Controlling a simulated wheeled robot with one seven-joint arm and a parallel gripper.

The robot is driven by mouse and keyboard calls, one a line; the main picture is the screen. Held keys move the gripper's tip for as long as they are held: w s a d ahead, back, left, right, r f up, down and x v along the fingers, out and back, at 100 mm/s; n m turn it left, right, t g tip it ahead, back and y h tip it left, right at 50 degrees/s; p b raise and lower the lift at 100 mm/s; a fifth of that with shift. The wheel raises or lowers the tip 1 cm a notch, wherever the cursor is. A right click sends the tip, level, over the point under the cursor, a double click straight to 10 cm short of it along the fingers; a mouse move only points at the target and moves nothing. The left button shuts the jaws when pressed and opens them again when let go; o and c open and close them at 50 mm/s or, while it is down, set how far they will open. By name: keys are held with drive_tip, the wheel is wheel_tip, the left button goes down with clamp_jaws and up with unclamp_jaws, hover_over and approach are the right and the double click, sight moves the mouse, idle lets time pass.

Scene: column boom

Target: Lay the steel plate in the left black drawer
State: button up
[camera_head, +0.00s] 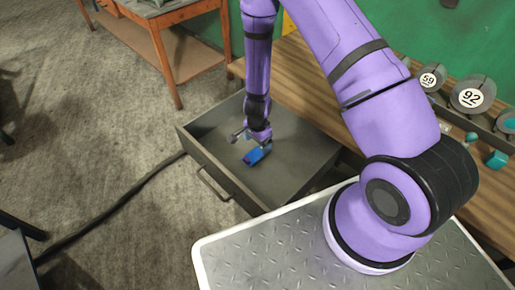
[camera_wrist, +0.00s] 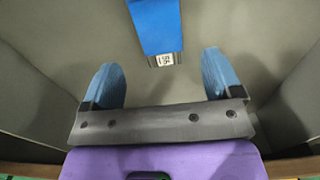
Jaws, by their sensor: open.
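An open dark grey-black drawer (camera_head: 212,170) juts out from under the wooden bench, with its handle on the near left side. A blue block-like piece (camera_head: 253,156) lies on the drawer floor. In the wrist view the blue piece (camera_wrist: 156,25) has a small white printed label at its near end. I cannot tell whether it is the steel plate; no bare steel plate shows apart from it. My gripper (camera_head: 251,142) is inside the drawer, open and empty. In the wrist view its blue fingers (camera_wrist: 160,78) stand apart, with the blue piece just beyond them, between their lines.
The wooden bench top (camera_head: 290,70) carries round numbered weights (camera_head: 472,95) and small teal pieces (camera_head: 496,159) at right. An orange wooden table (camera_head: 160,40) stands at the back left. A dark cable (camera_head: 115,205) crosses the floor. Drawer walls surround my gripper.

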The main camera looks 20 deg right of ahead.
wheel_tip(320, 180, up, 38)
drive_tip(key=s+n+t+y, duration=0.2)
drive_tip(key=s+n+t, duration=0.1)
drive_tip(key=n, duration=0.4)
drive_tip(key=s+d+r+n+t+h, duration=0.1)
drive_tip(key=s+d+r+n, duration=0.2)
drive_tip(key=s+r, duration=0.5)
drive_tip(key=s+d+r+n+t+h, duration=0.1)
drive_tip(key=s+d+r+n, duration=0.2)
drive_tip(key=s+r, duration=0.5)
drive_tip(key=s, duration=0.5)
drive_tip(key=shift+d+r+n, duration=0.3)
drive_tip(key=shift+d+r, duration=0.05)
drive_tip(key=shift+d, duration=0.05)
drive_tip(key=shift+s, duration=0.1)
